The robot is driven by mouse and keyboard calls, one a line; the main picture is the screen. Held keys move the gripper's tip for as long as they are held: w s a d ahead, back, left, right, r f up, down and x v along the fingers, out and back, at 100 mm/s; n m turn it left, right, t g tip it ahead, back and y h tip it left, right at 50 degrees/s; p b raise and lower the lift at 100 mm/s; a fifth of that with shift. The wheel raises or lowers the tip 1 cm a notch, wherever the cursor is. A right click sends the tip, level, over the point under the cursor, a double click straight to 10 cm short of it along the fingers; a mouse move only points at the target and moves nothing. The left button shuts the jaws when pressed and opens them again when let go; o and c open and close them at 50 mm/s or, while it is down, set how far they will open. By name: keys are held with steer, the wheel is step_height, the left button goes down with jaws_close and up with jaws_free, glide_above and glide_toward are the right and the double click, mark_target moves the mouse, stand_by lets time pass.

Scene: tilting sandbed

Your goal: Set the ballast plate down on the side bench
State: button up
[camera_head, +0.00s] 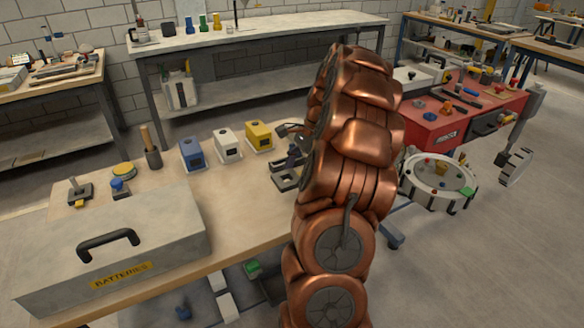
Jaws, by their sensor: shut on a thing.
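My copper-coloured arm rises through the middle of the head view and covers part of the workbench. I cannot make out my gripper; the end of the arm is not seen clearly. I cannot pick out the ballast plate with certainty either. A round pale tray (437,190) with small coloured pieces in it stands right of my arm. A wooden-topped bench (235,215) lies to the left, partly hidden behind my arm. I cannot tell which bench is the side bench.
A grey battery case (160,235) fills the bench's near left. Blue (193,155), white (228,146) and yellow (259,137) boxes stand behind it. Dark fixtures (286,178) sit beside my arm. Floor is clear at the lower right.

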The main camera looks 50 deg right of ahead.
mark_target(299, 175)
steer(key=shift+a, duration=0.15)
steer(key=shift+f, duration=2.2)
steer(key=shift+f, duration=0.5)
stand_by(0.3)
steer(key=o, duration=1.3)
steer(key=shift+c, duration=0.2)
steer(key=shift+r+p, duration=1.55)
steer(key=shift+r, duration=2.5)
